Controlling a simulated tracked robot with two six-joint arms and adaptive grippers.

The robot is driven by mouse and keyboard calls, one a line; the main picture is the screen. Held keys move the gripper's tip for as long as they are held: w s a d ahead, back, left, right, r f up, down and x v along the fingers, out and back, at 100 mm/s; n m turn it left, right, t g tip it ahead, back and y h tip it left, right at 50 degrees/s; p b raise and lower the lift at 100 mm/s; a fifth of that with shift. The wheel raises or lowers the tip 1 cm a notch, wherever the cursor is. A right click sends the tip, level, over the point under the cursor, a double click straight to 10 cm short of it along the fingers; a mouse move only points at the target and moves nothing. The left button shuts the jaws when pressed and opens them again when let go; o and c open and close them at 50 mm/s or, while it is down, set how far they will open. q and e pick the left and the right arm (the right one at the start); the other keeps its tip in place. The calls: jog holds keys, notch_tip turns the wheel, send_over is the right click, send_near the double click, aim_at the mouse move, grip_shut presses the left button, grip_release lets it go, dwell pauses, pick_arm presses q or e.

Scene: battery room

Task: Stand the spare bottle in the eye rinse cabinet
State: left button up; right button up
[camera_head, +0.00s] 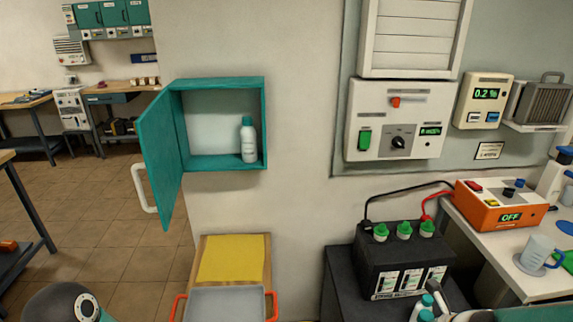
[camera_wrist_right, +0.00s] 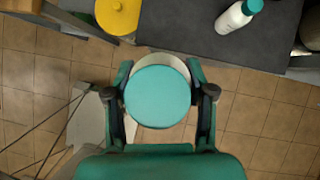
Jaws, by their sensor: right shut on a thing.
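The teal eye rinse cabinet (camera_head: 217,82) hangs on the wall with its door (camera_head: 160,155) swung open to the left. A white bottle with a teal cap (camera_head: 248,142) stands upright inside, at the right side. My right gripper (camera_wrist_right: 158,85) is shut on another white bottle with a teal cap (camera_wrist_right: 157,98), seen from above in the right wrist view. In that view a further such bottle (camera_wrist_right: 234,17) is on the dark bench top. In the head view, teal-capped bottles show only partly at the bottom edge. My left gripper is out of view.
A black battery (camera_head: 405,260) with green caps stands on the dark bench (camera_head: 340,268) at right. A grey tray (camera_head: 225,303) with red handles lies below the cabinet. The cabinet's left half is free.

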jog(key=shift+w+a+f+n, duration=0.2)
jog(key=shift+w+a+n, duration=0.1)
jog(key=shift+w, duration=0.1)
jog(key=shift+s+a+r, duration=0.15)
jog(key=shift+s, duration=0.15)
jog(key=n+y, duration=0.1)
jog(key=n+g, duration=0.1)
jog(key=n, duration=0.1)
jog(key=shift+w+a+y, duration=0.1)
jog(key=shift+a+y, duration=0.3)
jog(key=a+n+g+h, duration=0.1)
jog(key=a+n+g, duration=0.2)
jog(key=n, duration=0.6)
jog(key=a+n+g+h, duration=0.1)
jog(key=a+n+g, duration=0.3)
jog(key=n, duration=0.6)
jog(key=s+a+n+g+h, duration=0.1)
jog(key=a+n+g, duration=0.2)
jog(key=n, duration=0.7)
jog(key=shift+a+g+h, duration=0.15)
jog(key=shift+g+h, duration=0.25)
jog(key=shift+g, duration=0.6)
jog(key=shift+s, duration=0.15)
